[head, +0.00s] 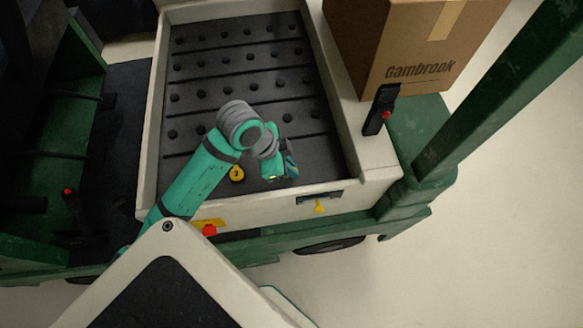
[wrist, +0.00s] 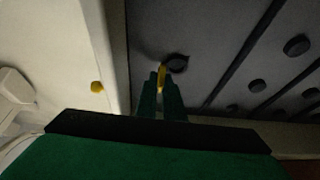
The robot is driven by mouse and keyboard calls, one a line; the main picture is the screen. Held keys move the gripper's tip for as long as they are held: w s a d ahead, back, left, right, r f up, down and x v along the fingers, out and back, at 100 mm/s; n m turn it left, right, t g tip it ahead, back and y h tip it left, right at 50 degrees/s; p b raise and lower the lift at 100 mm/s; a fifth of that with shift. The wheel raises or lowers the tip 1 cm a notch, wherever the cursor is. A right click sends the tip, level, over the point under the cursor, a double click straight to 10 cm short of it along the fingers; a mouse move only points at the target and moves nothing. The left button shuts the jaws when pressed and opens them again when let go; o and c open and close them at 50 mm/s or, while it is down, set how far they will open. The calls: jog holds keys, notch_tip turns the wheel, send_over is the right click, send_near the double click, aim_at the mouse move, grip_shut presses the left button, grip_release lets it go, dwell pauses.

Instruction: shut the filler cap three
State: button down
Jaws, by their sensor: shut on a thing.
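The dark panel (head: 240,75) of the cart carries rows of round black fittings. My gripper (head: 274,177) is low over its near edge, right of the arm. In the wrist view my gripper (wrist: 161,92) is shut on a thin yellow cap (wrist: 162,74), seen edge-on and standing up beside a dark round opening (wrist: 177,62). A sliver of yellow shows under the fingers in the head view. A separate yellow disc (head: 237,174) with a small numeral lies left of the gripper; I cannot read the numeral surely. The held cap's number is hidden.
A pale wall (head: 365,145) rims the panel, with a yellow knob (head: 319,207) on its front face. A cardboard box (head: 405,45) and a black lever (head: 380,110) stand to the right. A green post (head: 490,90) rises beyond. A red button (head: 209,230) is at the front.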

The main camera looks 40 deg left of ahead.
jog(key=shift+w+a+n+g+h, duration=0.3)
jog(key=shift+w+a+g+h, duration=0.15)
jog(key=shift+g+h, duration=0.4)
jog(key=g+h, duration=0.1)
jog(key=w+a+g+h, duration=0.1)
jog(key=shift+f+n+h, duration=0.15)
jog(key=shift+n+h, duration=0.2)
jog(key=shift+n, duration=0.05)
jog(key=g+h, duration=0.1)
jog(key=a+g+h, duration=0.1)
jog(key=shift+w+f+n+h, duration=0.3)
jog(key=shift+w+f, duration=0.05)
jog(key=shift+w+a+f+n+g+h, duration=0.1)
jog(key=shift+f+n+g+h, duration=0.15)
jog(key=shift+h, duration=0.3)
jog(key=shift+w+a+f+n+g+h, duration=0.15)
jog(key=shift+g+h, duration=0.15)
jog(key=shift+h, duration=0.25)
jog(key=c, duration=1.9)
grip_release()
jog(key=shift+s, duration=0.1)
jog(key=shift+o, duration=0.2)
jog(key=shift+f, duration=0.1)
